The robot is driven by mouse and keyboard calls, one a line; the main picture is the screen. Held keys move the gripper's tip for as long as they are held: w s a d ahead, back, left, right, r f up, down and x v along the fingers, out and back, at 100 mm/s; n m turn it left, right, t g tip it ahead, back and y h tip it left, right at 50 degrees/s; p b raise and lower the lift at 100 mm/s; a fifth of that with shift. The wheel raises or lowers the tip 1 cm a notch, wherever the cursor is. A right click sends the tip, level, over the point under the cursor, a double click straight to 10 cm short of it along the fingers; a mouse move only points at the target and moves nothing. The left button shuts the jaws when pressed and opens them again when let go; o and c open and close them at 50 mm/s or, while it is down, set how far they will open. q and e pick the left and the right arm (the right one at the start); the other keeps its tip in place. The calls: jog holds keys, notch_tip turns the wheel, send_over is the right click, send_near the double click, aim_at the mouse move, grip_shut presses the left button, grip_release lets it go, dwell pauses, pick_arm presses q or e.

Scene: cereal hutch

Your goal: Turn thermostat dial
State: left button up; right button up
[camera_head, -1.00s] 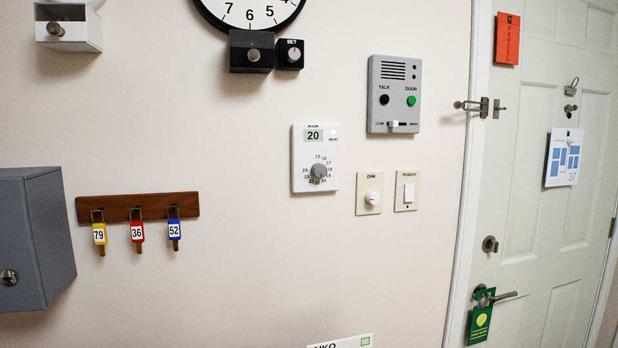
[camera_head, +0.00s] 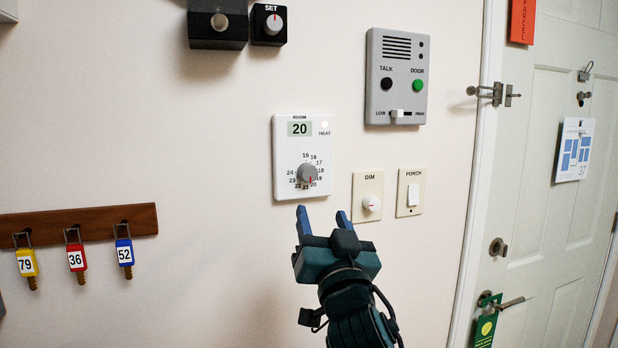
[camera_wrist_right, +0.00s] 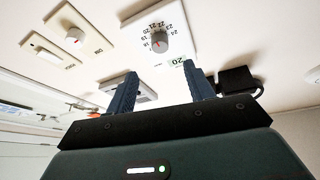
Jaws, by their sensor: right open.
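The white thermostat (camera_head: 290,190) is mounted on the wall, with a small display that reads 20 under the word ROOM. Its round grey dial (camera_head: 308,174) has a red mark pointing down, in the part of the scale near 20. My right gripper (camera_head: 323,214) is open and empty just below the thermostat, with its two blue fingers pointing up. In the right wrist view the dial (camera_wrist_right: 159,41) shows beyond the open fingers (camera_wrist_right: 161,88), apart from them. My left gripper is not in view.
A dimmer plate (camera_head: 362,187) and a PORCH switch (camera_head: 411,192) sit right of the thermostat. A grey intercom (camera_head: 395,60) is above them. A key rack (camera_head: 80,220) with tagged keys hangs at left. A door (camera_head: 545,200) stands at right.

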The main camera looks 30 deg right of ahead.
aim_at(310, 177)
jog(key=p+x, duration=0.3)
jog(key=x, duration=0.7)
jog(key=shift+r, duration=0.1)
jog(key=shift+w+d+r, duration=0.1)
jog(key=shift+w+d, duration=0.25)
jog(key=shift+w, duration=0.35)
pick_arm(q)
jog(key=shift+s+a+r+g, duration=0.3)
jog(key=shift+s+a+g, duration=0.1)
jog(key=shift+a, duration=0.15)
pick_arm(e)
jog(key=c, duration=1)
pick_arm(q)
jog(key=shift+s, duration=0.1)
